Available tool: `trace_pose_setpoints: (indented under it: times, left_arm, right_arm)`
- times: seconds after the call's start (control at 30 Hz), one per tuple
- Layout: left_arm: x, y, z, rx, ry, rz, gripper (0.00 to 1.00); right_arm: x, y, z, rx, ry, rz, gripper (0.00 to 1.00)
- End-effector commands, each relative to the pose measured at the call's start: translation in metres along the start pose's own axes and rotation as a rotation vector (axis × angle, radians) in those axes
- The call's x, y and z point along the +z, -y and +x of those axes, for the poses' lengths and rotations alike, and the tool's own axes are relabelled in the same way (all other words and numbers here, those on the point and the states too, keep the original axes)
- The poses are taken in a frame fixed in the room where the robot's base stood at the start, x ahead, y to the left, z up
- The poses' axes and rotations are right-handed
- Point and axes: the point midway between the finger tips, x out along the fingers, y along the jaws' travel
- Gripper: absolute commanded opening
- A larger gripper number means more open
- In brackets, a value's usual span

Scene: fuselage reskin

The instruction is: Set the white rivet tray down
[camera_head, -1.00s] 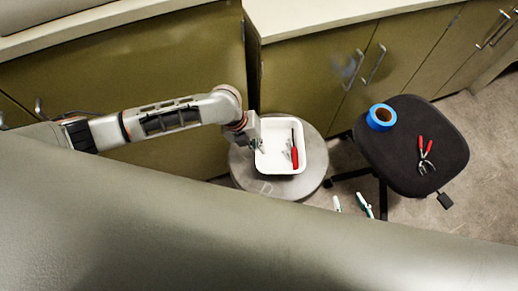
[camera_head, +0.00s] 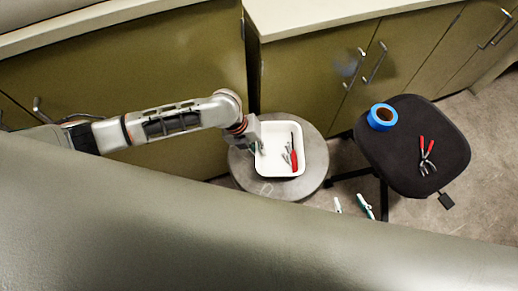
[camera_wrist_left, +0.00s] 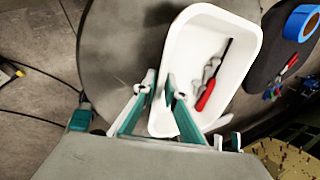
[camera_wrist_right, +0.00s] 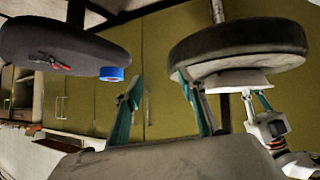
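The white rivet tray (camera_head: 266,168) is over the round grey stool top (camera_head: 243,180) in the head view. It holds a red-handled tool (camera_head: 294,160) and small grey parts. My left gripper (camera_head: 257,146) is at the tray's left side. In the left wrist view its fingers (camera_wrist_left: 158,84) straddle the near wall of the tray (camera_wrist_left: 246,50), close together on it. In the right wrist view, which is upside down, the tray (camera_wrist_right: 236,82) appears against the stool top (camera_wrist_right: 238,66). My right gripper (camera_wrist_right: 158,85) is open and empty there, apart from the stool; the head view hides it.
A black chair seat (camera_head: 400,150) right of the stool bears blue tape (camera_head: 382,117) and red-handled pliers (camera_head: 427,155). Olive cabinets (camera_head: 310,85) stand behind. A large grey curved surface (camera_head: 200,235) fills the foreground. Teal fingertips (camera_head: 365,205) show above its edge.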

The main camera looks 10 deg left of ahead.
Motion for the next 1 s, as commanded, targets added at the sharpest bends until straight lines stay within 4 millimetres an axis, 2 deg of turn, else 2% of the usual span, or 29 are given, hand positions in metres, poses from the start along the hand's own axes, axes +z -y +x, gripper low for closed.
trace_pose_setpoints:
  times: [0.17,0.3,0.5,0.6,0.73,0.83,1.0]
  left_arm:
    - [0.002,0.002,-0.028,-0.002,0.006,0.001,0.11]
    - [0.003,0.003,-0.059,-0.003,0.007,0.003,0.11]
    - [0.002,0.002,-0.097,-0.003,0.005,0.002,0.11]
    - [0.001,0.002,-0.109,-0.002,0.003,0.001,0.11]
    - [0.001,0.002,-0.119,-0.003,0.002,0.000,0.11]
    - [-0.004,0.007,-0.117,-0.022,0.001,-0.029,0.11]
    - [-0.025,0.041,-0.095,-0.159,0.013,-0.249,0.11]
  right_arm:
    - [-0.008,0.001,-0.005,-0.003,-0.005,0.005,0.40]
    - [-0.015,0.002,-0.007,-0.006,-0.011,0.012,0.40]
    - [-0.014,0.004,-0.009,-0.012,-0.005,0.021,0.40]
    - [-0.016,0.004,-0.011,-0.013,-0.007,0.024,0.40]
    - [-0.017,0.004,-0.011,-0.014,-0.007,0.026,0.40]
    - [-0.016,0.004,-0.012,-0.014,-0.005,0.027,0.40]
    - [-0.014,0.005,-0.012,-0.015,-0.001,0.027,0.40]
